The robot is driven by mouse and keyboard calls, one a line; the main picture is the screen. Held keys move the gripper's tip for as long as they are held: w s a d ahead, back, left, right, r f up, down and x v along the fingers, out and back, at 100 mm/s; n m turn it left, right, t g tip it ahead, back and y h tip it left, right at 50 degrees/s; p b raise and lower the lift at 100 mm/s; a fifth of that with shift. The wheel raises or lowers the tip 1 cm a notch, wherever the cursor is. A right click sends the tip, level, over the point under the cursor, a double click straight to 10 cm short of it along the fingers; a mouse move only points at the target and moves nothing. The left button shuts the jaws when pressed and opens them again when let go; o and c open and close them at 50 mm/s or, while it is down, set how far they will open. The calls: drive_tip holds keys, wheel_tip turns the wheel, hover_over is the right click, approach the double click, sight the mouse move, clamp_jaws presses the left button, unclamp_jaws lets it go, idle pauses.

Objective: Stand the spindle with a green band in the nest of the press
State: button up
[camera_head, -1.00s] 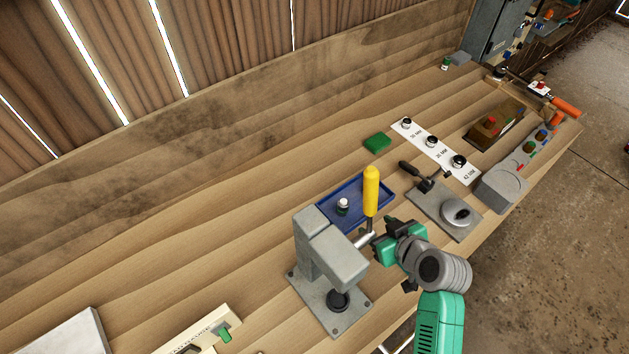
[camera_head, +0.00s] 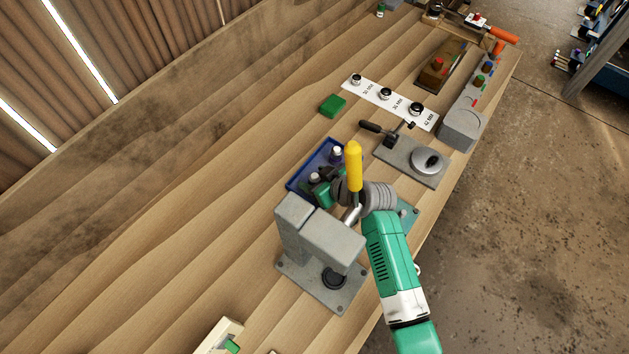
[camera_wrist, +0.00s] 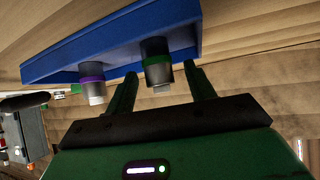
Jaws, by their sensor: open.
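The spindle with a green band (camera_wrist: 157,64) stands in the blue tray (camera_wrist: 55,73), and the wrist view shows it upside down. My gripper (camera_wrist: 160,85) is open, with one finger on each side of this spindle; whether they touch it cannot be told. In the head view my gripper (camera_head: 322,190) is at the tray (camera_head: 299,172), behind the press. A second spindle, with a purple band (camera_wrist: 92,82), stands just outside the fingers and shows in the head view (camera_head: 336,155). The grey press (camera_head: 328,240) has a yellow handle (camera_head: 353,165) and a dark round nest (camera_head: 333,278), which looks empty.
The press and its raised handle stand close to my arm. A grey plate fixture (camera_head: 412,163) with a black-handled clamp lies to the right. A green block (camera_head: 332,105) and a white labelled strip (camera_head: 392,100) with several round pieces lie behind. Bare bench lies left of the tray.

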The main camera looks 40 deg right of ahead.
sight(317, 177)
drive_tip(key=shift+w+f, duration=0.25)
clamp_jaws()
drive_tip(key=shift+r, duration=0.15)
drive_tip(key=shift+r, duration=0.3)
drive_tip(key=r, duration=0.2)
drive_tip(key=shift+s+r+p, duration=0.3)
drive_tip(key=shift+r, duration=0.1)
drive_tip(key=s, duration=1.7)
drive_tip(key=shift+s+a, duration=0.15)
drive_tip(key=shift+a, duration=0.15)
